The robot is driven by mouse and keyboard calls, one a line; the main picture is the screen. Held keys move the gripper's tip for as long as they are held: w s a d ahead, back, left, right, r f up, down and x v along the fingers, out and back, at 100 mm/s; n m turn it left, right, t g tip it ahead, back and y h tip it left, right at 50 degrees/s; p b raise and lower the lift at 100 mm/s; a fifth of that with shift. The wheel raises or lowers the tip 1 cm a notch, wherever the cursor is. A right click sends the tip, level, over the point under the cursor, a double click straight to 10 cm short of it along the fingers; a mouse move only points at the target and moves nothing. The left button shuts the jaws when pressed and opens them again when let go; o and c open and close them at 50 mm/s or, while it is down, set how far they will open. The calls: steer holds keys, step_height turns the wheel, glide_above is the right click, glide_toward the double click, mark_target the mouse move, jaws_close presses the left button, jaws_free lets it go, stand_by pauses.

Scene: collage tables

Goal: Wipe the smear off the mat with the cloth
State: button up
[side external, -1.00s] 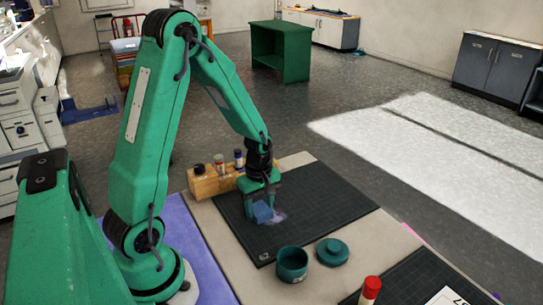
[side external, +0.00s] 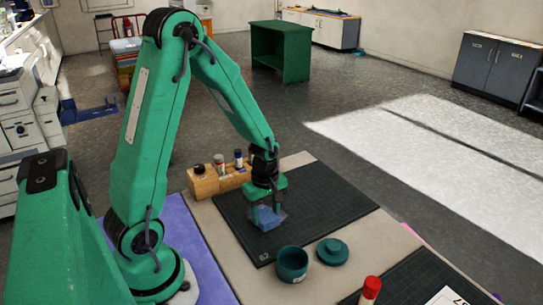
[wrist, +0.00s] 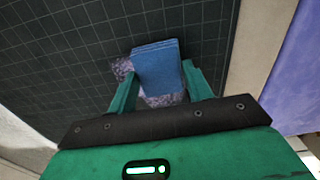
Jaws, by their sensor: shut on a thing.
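My gripper (side external: 265,211) is shut on a folded blue cloth (side external: 271,220) low over the dark gridded mat (side external: 325,195). In the wrist view the cloth (wrist: 158,66) sits between my two green fingers. A pale purple, speckled smear (wrist: 123,68) shows on the mat at the cloth's left edge and below it, between the fingers. The cloth hides part of the smear. In the side view the smear is hardly visible behind the cloth and fingers. I cannot tell whether the cloth touches the mat.
A teal open pot (side external: 292,264) and its round lid (side external: 332,251) stand at the mat's near edge. A wooden block holding small bottles (side external: 205,184) is at the mat's left. A red-capped item (side external: 370,288) stands by a second dark mat (side external: 405,285). The mat's right side is clear.

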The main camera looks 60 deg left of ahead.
mark_target(266, 208)
steer(key=shift+d, duration=0.2)
steer(key=shift+d, duration=1.2)
steer(key=shift+w, duration=0.9)
steer(key=shift+a, duration=0.15)
steer(key=shift+a, duration=1.25)
steer(key=shift+s+a, duration=0.1)
steer(key=shift+a, duration=1.2)
steer(key=shift+a, duration=0.1)
